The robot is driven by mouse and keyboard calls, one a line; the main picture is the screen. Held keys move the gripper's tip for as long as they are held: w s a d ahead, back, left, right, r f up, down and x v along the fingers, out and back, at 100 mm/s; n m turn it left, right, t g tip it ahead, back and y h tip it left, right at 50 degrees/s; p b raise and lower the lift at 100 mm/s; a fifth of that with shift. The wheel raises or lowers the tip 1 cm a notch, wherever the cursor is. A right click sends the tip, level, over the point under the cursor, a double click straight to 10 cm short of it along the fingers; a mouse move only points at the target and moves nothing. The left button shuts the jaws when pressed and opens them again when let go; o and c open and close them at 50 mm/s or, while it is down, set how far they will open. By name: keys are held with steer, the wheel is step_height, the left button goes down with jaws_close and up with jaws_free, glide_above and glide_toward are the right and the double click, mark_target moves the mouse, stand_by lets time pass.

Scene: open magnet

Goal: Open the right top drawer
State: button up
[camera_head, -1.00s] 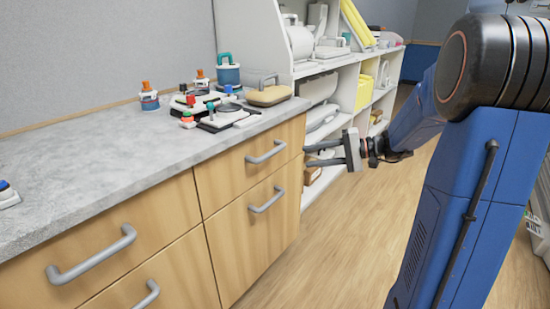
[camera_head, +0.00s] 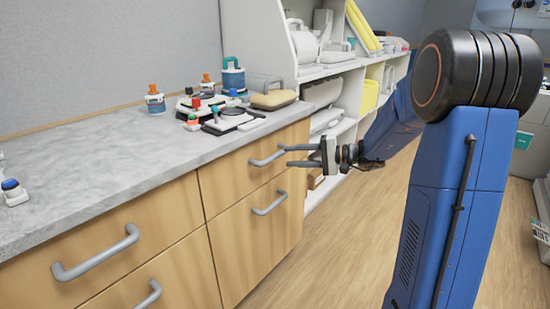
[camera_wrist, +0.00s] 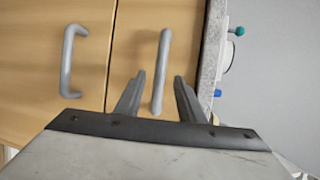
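The right top drawer (camera_head: 226,181) is a wooden front under the grey countertop, flush with the cabinet. Its grey bar handle (camera_head: 267,158) is horizontal in the head view. My gripper (camera_head: 286,156) is open, with its fingers pointing at this handle from the right. In the wrist view the handle (camera_wrist: 161,72) runs up the picture, and its lower end lies between the two open fingertips of my gripper (camera_wrist: 160,82). The fingers appear apart from the bar on both sides. I cannot tell exactly how deep the bar sits between them.
The lower right drawer has its own handle (camera_head: 268,203), also in the wrist view (camera_wrist: 68,62). A left drawer handle (camera_head: 95,254) sticks out nearer. The countertop (camera_head: 110,165) holds several small devices. White shelving (camera_head: 335,80) stands behind. The wooden floor (camera_head: 335,235) is clear on the right.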

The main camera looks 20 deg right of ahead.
mark_target(278, 157)
steer(key=shift+x, duration=3.5)
jaws_close()
